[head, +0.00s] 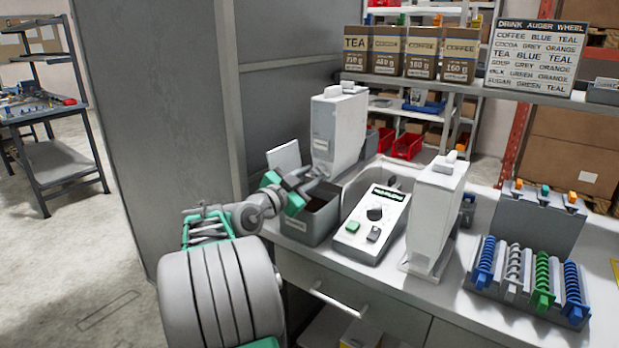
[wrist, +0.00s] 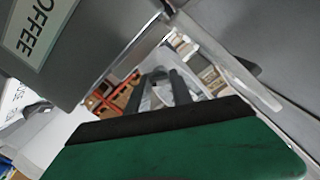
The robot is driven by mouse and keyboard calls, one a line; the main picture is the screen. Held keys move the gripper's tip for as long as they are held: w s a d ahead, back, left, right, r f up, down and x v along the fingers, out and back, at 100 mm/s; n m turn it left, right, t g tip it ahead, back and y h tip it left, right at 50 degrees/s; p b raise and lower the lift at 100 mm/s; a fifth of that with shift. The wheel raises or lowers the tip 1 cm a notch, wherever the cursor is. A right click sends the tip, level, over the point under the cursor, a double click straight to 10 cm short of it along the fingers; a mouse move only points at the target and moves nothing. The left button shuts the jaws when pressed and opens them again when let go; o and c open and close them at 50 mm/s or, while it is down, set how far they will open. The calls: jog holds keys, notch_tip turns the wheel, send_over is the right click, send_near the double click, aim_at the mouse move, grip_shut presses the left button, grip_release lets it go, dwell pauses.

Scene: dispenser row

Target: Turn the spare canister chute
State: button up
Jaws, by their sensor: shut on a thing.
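A white canister (head: 338,132) with a pale label stands upright at the back left of the counter. Its small chute (head: 317,183) sticks out low at the front, partly hidden by my gripper. My gripper (head: 286,190) has green fingers with dark pads and is shut on the chute, above a dark grey bin (head: 311,221). One green finger with its black pad (wrist: 165,120) fills the bottom of the wrist view. The held part is mostly hidden there. A second white canister (head: 435,215) stands to the right, apart from my gripper.
A control box (head: 372,222) with a black knob stands between the canisters. A rack of coloured augers (head: 530,285) is at the right. Boxes and a sign (head: 535,55) sit on the shelf above. A grey panel (head: 155,90) rises at the left.

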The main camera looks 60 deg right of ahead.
grip_shut()
